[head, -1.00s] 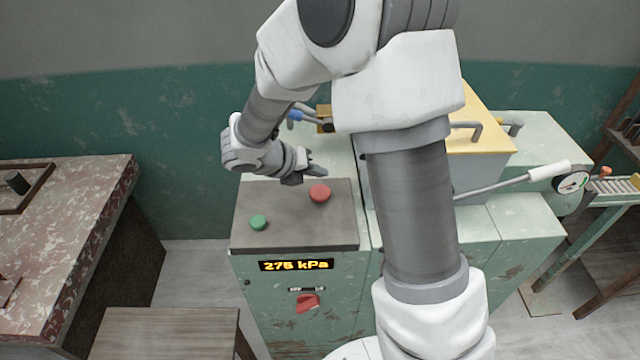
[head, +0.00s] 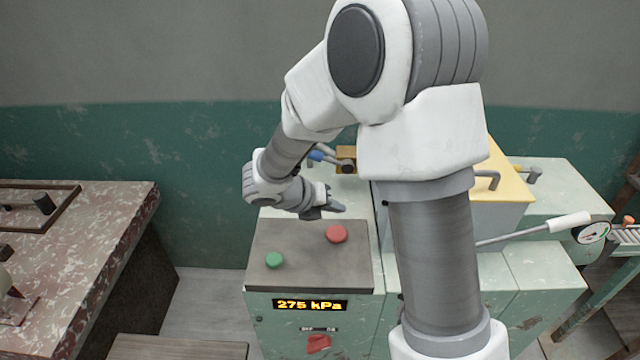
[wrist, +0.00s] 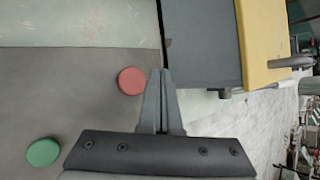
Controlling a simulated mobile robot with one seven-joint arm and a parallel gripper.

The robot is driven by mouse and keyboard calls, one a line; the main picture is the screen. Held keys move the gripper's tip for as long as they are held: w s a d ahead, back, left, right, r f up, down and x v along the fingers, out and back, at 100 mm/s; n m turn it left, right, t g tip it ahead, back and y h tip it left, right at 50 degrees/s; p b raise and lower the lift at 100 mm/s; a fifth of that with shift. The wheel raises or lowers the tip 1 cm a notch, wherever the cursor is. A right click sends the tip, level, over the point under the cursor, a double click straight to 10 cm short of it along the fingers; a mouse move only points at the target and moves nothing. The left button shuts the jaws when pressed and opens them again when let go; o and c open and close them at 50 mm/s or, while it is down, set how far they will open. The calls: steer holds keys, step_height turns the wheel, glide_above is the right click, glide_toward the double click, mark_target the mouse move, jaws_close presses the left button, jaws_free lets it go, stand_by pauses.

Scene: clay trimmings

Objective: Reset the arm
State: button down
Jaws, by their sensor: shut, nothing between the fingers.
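My gripper (head: 338,209) is shut and empty, just above the back edge of a dark control panel (head: 300,257) on a pale green machine. In the wrist view my gripper (wrist: 161,73) has its fingers together, with nothing between them. A red button (head: 336,234) lies just in front of the gripper in the head view; the red button (wrist: 131,81) is left of the fingers in the wrist view. A green button (head: 274,260) sits farther left on the panel, and the green button (wrist: 43,152) shows at lower left in the wrist view.
A lit display (head: 310,305) on the machine's front reads 275 kPa, above a red knob (head: 318,343). A yellow-topped box (head: 505,190), a white-handled lever (head: 568,222) and a gauge (head: 592,233) stand to the right. A blotchy red table (head: 90,240) is at left.

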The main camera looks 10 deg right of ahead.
steer(key=s+d+r+m+g+y, duration=0.2)
steer(key=s+d+r+m, duration=0.3)
steer(key=s+r+m, duration=1)
steer(key=s+a+r+m+t+y, duration=0.2)
steer(key=s+m+y, duration=0.4)
steer(key=m, duration=1.2)
steer(key=shift+s+a+t, duration=0.5)
steer(key=shift+s+a, duration=0.55)
steer(key=shift+s, duration=0.2)
